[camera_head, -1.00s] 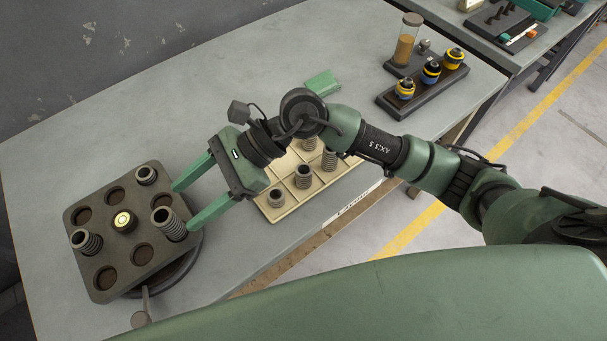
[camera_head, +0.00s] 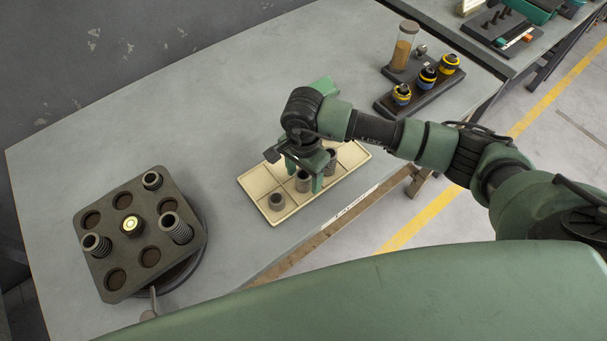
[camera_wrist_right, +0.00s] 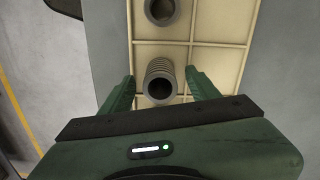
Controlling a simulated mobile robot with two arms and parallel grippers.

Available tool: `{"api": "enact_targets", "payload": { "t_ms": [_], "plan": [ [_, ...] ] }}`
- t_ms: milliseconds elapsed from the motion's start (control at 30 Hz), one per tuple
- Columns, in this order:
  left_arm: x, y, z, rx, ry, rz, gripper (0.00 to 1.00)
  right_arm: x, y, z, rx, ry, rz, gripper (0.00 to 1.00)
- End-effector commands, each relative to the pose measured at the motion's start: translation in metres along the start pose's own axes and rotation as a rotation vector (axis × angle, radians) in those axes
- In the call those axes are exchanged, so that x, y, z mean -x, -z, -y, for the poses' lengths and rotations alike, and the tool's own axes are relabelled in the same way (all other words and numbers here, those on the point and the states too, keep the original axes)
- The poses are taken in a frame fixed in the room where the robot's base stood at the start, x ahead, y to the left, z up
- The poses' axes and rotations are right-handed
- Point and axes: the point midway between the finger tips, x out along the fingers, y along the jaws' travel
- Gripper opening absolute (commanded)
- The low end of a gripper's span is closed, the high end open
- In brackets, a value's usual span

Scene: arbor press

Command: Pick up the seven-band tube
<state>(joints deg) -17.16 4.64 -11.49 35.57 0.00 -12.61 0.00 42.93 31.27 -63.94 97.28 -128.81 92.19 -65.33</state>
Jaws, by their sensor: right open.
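Ribbed grey tubes stand upright in the cream compartment tray (camera_head: 252,185). My right gripper (camera_head: 304,180) points down over the tray, open, with one finger on each side of the middle tube (camera_head: 303,184). In the right wrist view this ribbed tube (camera_wrist_right: 160,82) stands between the open fingers, with a gap on both sides; its top opening faces the camera. A shorter tube (camera_head: 276,201) stands in the front left compartment, and another ribbed tube (camera_head: 331,163) stands to the right of the gripper. I cannot count the bands for sure. My left gripper is out of view.
A dark rack with yellow-and-blue fittings (camera_head: 427,98) and a sand-filled jar (camera_head: 404,48) stand at the back right. The table between plate and tray is clear.

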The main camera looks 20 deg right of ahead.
Motion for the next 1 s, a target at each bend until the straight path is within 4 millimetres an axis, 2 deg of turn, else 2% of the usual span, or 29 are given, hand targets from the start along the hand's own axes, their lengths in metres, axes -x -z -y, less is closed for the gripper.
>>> {"api": "enact_targets", "payload": {
  "t_ms": [100, 300, 333, 533, 567, 1000],
  "plan": [
    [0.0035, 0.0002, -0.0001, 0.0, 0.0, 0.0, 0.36, -0.0081, -0.0002, -0.0004, 0.0, 0.0, 0.0, 0.61],
    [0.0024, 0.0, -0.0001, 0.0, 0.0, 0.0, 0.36, -0.0097, 0.0, -0.0001, 0.0, 0.001, 0.0, 0.61],
    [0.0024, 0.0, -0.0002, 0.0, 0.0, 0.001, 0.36, -0.0097, 0.0, -0.0001, 0.0, 0.001, 0.0, 0.58],
    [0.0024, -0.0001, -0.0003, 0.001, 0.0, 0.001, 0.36, -0.0093, -0.0001, 0.0, 0.0, 0.001, 0.0, 0.03],
    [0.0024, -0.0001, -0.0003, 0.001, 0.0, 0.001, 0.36, -0.0093, -0.0001, 0.0, 0.0, 0.001, 0.0, 0.0],
    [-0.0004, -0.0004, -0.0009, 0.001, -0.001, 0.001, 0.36, -0.0021, -0.0001, 0.0014, 0.0, 0.005, 0.001, 0.0]
  ]
}}
